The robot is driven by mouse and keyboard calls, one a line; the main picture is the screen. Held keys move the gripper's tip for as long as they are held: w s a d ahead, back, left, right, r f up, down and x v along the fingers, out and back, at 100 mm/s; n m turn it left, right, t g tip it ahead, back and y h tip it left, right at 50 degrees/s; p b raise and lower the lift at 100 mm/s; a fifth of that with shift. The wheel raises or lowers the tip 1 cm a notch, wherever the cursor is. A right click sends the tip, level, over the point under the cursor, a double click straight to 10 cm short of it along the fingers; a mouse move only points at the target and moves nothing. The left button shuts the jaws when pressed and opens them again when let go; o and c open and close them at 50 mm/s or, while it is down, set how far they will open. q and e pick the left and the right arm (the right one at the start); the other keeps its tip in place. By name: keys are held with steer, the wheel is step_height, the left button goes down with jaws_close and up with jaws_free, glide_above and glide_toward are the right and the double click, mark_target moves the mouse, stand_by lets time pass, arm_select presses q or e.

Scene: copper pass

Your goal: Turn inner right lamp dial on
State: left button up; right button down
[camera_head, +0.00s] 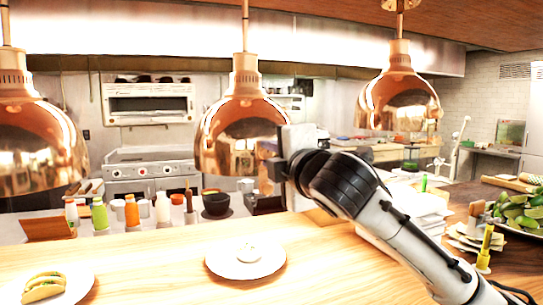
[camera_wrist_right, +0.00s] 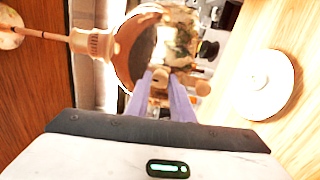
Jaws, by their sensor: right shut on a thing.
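Three copper heat lamps hang in a row: a left lamp (camera_head: 38,145), a middle lamp (camera_head: 240,125) and a right lamp (camera_head: 398,95). My right gripper (camera_head: 272,168) reaches in from the right to the right edge of the middle lamp's shade. In the right wrist view a copper lamp shade (camera_wrist_right: 132,48) lies just beyond the fingers. The right fingers (camera_wrist_right: 171,92) are close together around a small tan knob-like dial (camera_wrist_right: 159,84), partly hidden between them. The dial's setting cannot be read. My left gripper is not in view.
A wooden counter (camera_head: 330,270) runs below the lamps, with a white plate (camera_head: 245,272) and a taco plate (camera_head: 80,283). Several bottles and a dark bowl (camera_head: 217,204) stand behind it. Limes (camera_head: 520,210) and papers (camera_head: 415,200) are at right.

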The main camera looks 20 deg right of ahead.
steer(key=shift+n, duration=0.6)
steer(key=c, duration=1.5)
jaws_free()
steer(key=shift+c, duration=0.2)
steer(key=s+b, duration=0.2)
steer(key=s, duration=0.8)
steer(key=shift+s+d, duration=0.15)
steer(key=shift+s, duration=0.05)
steer(key=shift+r, duration=0.1)
